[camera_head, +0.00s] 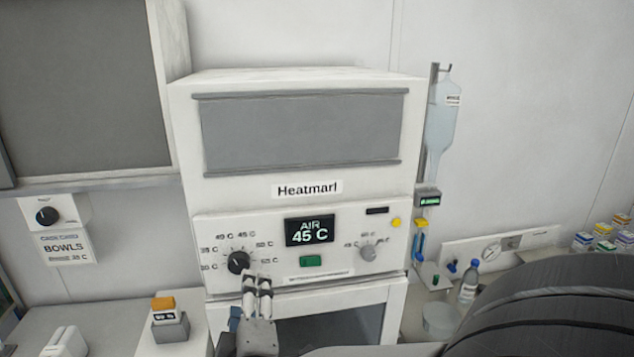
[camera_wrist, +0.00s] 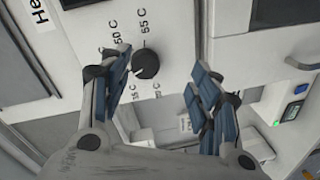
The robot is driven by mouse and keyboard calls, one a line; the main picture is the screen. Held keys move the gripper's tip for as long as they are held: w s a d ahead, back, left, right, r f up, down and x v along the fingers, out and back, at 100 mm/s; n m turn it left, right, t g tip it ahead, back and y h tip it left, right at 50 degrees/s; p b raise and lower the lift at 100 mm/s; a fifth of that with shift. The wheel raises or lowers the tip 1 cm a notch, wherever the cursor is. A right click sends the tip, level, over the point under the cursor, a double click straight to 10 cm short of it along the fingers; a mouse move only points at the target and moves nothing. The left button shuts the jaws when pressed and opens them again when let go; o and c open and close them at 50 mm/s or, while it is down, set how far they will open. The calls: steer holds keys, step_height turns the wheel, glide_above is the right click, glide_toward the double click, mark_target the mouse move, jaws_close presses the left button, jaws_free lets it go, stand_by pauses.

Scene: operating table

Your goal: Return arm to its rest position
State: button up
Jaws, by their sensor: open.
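My gripper (camera_head: 257,285) is in front of the lower left part of the white Heatmarl warming cabinet (camera_head: 300,185), just below its black dial (camera_head: 238,262). In the wrist view my gripper (camera_wrist: 160,85) shows two blue-padded fingers spread wide with nothing between them. The black dial (camera_wrist: 146,63) appears beyond the fingertips, apart from them, with temperature marks around it. The cabinet's display (camera_head: 310,231) reads AIR 45 C.
A BOWLS control panel (camera_head: 67,245) is on the left. A small orange-topped box (camera_head: 170,318) stands on the left counter. An IV bag (camera_head: 443,115) hangs to the right. A bottle (camera_head: 468,284) and several small boxes (camera_head: 605,236) stand at the right.

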steer(key=s+d+f+m+g+b, duration=0.2)
steer(key=d+f+m+g+b, duration=0.15)
steer(key=d, duration=0.25)
steer(key=s+d+f+m+g+b, duration=0.2)
steer(key=d+m, duration=0.2)
steer(key=d, duration=0.3)
steer(key=s+d+f+m+g+h+b, duration=0.2)
steer(key=s+d+f+m+g, duration=0.1)
steer(key=s+d, duration=0.4)
steer(key=s+d+f+m+g+h+b, duration=0.2)
steer(key=s+d+f+m+g, duration=0.1)
steer(key=s+d+m, duration=0.3)
steer(key=s+d, duration=0.2)
steer(key=s, duration=0.2)
steer(key=shift+s+d+f+h, duration=0.15)
steer(key=shift+f+h, duration=0.15)
steer(key=shift+f, duration=0.1)
